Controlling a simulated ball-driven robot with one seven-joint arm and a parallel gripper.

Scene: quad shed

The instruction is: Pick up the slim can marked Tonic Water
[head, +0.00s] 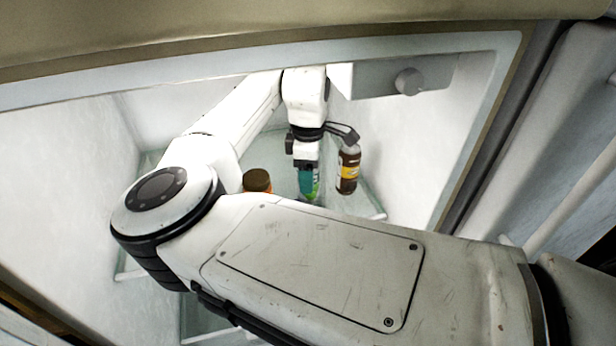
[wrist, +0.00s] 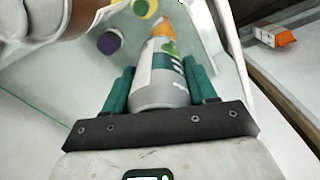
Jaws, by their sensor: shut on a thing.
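My own arm hides the lower part of that area.
A brown bottle with a yellow label (head: 348,170) stands close right of my gripper. A brown-lidded jar (head: 257,181) is to the left. A control box with a knob (head: 408,82) hangs above; fridge walls enclose the space.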

